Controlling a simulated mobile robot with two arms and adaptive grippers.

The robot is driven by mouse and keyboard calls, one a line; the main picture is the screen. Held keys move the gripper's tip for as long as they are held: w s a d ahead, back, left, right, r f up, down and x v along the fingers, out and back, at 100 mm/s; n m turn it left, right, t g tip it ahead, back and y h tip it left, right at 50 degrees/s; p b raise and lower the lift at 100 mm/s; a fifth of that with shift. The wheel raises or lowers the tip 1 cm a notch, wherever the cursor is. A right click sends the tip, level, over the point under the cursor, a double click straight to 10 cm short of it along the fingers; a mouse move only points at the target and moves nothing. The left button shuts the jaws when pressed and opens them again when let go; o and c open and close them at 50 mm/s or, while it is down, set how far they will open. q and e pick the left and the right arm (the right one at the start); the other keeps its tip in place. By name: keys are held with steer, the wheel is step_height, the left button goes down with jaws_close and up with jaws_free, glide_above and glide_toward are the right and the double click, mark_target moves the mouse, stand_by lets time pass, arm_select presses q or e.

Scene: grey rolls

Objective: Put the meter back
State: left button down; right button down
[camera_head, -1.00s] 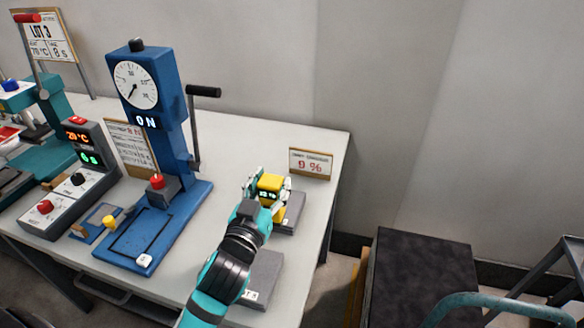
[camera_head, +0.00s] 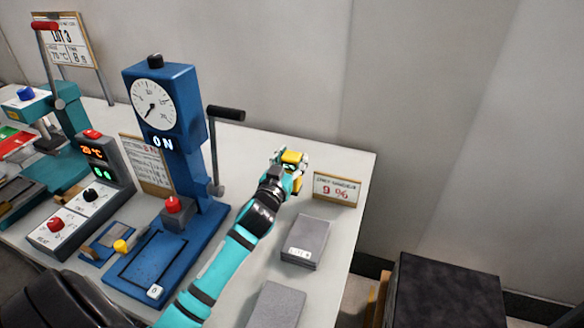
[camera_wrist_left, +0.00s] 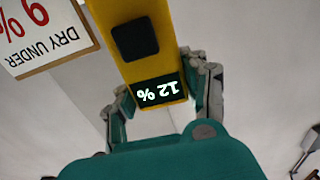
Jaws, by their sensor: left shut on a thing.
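The yellow meter (camera_head: 292,158) is in my left gripper (camera_head: 290,168), at the back right of the table between the blue press and the small sign. In the left wrist view the meter (camera_wrist_left: 150,45) shows a dark button and a screen reading 12 %, upside down. The fingers of my left gripper (camera_wrist_left: 160,95) are closed on both its sides. I cannot tell whether the meter touches the table. My right gripper is not in view.
The sign (camera_head: 336,188) reading 9 % stands just right of the gripper. A grey stack (camera_head: 305,240) and another grey block (camera_head: 275,305) lie nearer the front. The blue press (camera_head: 165,120), with its lever (camera_head: 226,113), stands to the left. A control box (camera_head: 85,195) is farther left.

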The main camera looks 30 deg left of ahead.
mark_target(292, 170)
arm_select(q)
steer(key=shift+w+a, duration=0.2)
steer(key=shift+w, duration=0.05)
step_height(292, 170, down, 3)
steer(key=shift+f, duration=0.25)
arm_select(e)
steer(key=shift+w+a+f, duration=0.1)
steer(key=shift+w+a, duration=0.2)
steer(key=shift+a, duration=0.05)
arm_select(q)
steer(key=shift+f, duration=0.15)
steer(key=c, duration=0.7)
jaws_free()
steer(key=shift+o, duration=0.2)
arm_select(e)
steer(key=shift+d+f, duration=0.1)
